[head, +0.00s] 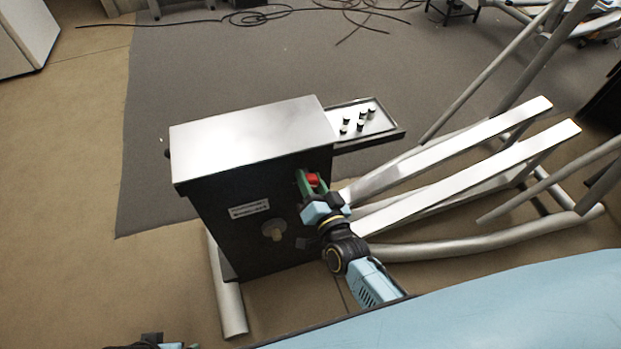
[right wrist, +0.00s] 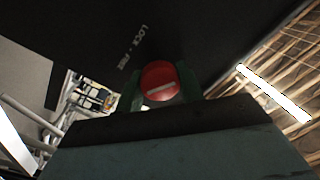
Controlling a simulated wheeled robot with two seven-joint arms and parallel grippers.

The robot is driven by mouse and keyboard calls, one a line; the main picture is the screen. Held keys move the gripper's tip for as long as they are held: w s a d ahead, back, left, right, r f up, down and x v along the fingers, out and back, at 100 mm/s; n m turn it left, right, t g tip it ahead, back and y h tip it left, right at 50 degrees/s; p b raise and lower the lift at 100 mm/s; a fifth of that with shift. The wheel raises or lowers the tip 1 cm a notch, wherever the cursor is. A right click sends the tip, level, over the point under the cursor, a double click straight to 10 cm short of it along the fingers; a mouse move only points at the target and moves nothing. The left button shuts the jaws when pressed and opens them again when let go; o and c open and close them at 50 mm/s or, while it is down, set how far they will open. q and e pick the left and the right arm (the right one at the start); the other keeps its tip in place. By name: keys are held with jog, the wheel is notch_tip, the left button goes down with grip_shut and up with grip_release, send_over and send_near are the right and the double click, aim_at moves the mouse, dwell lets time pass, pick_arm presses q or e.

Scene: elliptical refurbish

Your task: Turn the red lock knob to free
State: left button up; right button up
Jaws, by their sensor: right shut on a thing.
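The red lock knob (head: 313,179) sits on the dark front face of a box-shaped unit (head: 250,140) with a light metal top. In the right wrist view the knob (right wrist: 160,82) is round, with a pale bar across it. The words "LOCK" and "FREE" are printed on the dark panel beside it. My right gripper (head: 311,184) is at the knob, its green fingers on either side and shut on it. In the right wrist view the fingers (right wrist: 160,92) flank the knob. Part of my left arm shows at the bottom left edge; its fingers are not clear.
A tray (head: 345,147) with several small dark pegs sticks out at the unit's right side. Silver rails and tubes (head: 450,150) stand to the right. Cables lie on the floor behind.

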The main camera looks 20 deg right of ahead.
jog(key=m, duration=0.6)
jog(key=shift+f+m+t+h+b, duration=0.1)
jog(key=shift+m+t+h+b, duration=0.2)
jog(key=shift+m, duration=1)
jog(key=shift+m+b, duration=0.35)
jog(key=shift+m, duration=0.45)
jog(key=shift+m+h, duration=0.4)
jog(key=shift+m, duration=0.7)
pick_arm(q)
jog(key=r, duration=0.1)
jog(key=d+r, duration=0.2)
jog(key=r, duration=0.1)
jog(key=shift+w+r, duration=0.1)
jog(key=shift+w, duration=0.1)
pick_arm(e)
jog(key=o, duration=1)
